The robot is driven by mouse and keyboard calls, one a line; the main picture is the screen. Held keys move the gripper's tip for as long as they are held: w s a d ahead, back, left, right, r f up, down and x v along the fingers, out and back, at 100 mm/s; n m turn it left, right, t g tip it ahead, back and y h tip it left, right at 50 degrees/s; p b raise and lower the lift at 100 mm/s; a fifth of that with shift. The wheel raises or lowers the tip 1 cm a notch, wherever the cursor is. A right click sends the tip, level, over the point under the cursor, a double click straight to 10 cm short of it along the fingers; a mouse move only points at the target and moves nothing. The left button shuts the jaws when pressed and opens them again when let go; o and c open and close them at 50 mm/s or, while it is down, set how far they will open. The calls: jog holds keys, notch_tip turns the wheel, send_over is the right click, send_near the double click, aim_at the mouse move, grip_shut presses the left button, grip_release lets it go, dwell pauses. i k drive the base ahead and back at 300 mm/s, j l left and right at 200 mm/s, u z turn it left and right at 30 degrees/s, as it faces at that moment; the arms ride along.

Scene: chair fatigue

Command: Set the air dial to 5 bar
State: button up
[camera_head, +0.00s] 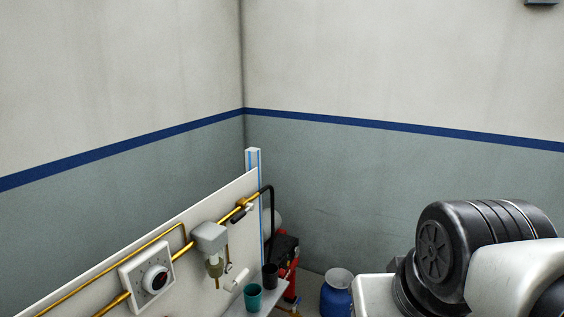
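The plate is on a white panel (75,294) at the lower left. The dial's markings and setting are too small to read. Brass-coloured pipes (182,251) run along the panel past the plate. Part of my arm shows at the lower right, well apart from the dial. My gripper is not in view.
A grey box fitting (210,238) stands out from the panel right of the dial. A teal cup (253,297) and a dark cup (270,276) stand on a small shelf (236,309). Red and black equipment (287,249) and a blue container (336,298) are beyond, near the corner.

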aim_at(157, 277)
jog(key=u, duration=1.45)
jog(key=k+l, duration=0.1)
jog(key=k, duration=0.35)
